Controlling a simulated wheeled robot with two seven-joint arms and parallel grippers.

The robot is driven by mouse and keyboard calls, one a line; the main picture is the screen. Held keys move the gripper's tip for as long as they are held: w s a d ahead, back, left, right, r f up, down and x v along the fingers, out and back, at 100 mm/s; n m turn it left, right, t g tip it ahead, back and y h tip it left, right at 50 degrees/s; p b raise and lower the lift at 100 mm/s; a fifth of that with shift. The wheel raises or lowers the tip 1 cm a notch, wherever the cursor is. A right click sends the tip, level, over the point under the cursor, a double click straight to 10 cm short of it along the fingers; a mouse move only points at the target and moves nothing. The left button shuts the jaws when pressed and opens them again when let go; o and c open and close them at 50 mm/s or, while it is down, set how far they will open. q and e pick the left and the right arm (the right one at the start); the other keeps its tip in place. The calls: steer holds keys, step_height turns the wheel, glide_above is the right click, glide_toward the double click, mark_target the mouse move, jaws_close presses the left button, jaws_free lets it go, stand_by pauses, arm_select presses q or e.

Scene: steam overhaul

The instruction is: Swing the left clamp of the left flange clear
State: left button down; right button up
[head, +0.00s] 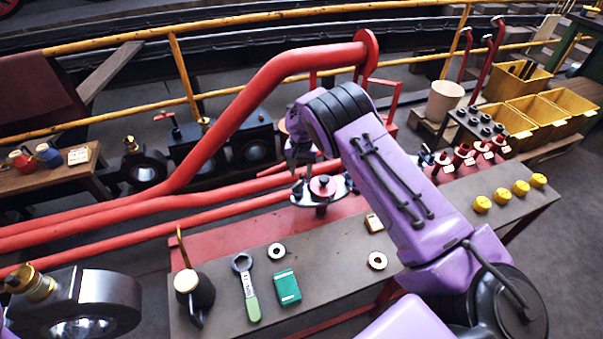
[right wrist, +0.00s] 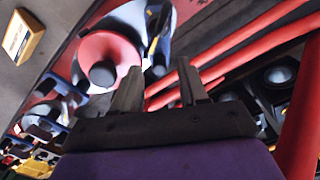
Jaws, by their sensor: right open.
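A round fitting with a red disc and knob (head: 322,187) stands at the back edge of the bench, with pale metal plates around its base. I take it as the left flange; its separate clamps are too small to tell apart in the head view. In the right wrist view its red disc (right wrist: 104,58) has a dark centre, with a pale rim and a dark blue piece at its right side. My right gripper (head: 297,160) is open and empty, pointing down just behind and left of the fitting. Its two fingers (right wrist: 160,88) show apart in the right wrist view. My left gripper is out of view.
A thick red pipe (head: 250,95) rises behind my right gripper, and lower red pipes run left. The bench (head: 335,260) holds a ring spanner (head: 248,285), a green box (head: 286,287), an oil can (head: 194,290) and washers. Several red clamps (head: 463,157) stand right.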

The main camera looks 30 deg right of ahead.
step_height(320, 180, down, 2)
jaws_close()
stand_by(0.4)
steer(key=n, duration=0.1)
steer(key=n+b, duration=0.1)
steer(key=shift+w+a+n, duration=0.35)
steer(key=shift+n, duration=0.05)
steer(key=shift+w+a+n+b, duration=0.2)
steer(key=shift+a+n, duration=0.2)
steer(key=shift+n, duration=0.7)
steer(key=shift+w+a+n+b, duration=0.15)
steer(key=shift+a+n, duration=0.2)
steer(key=shift+n, duration=0.75)
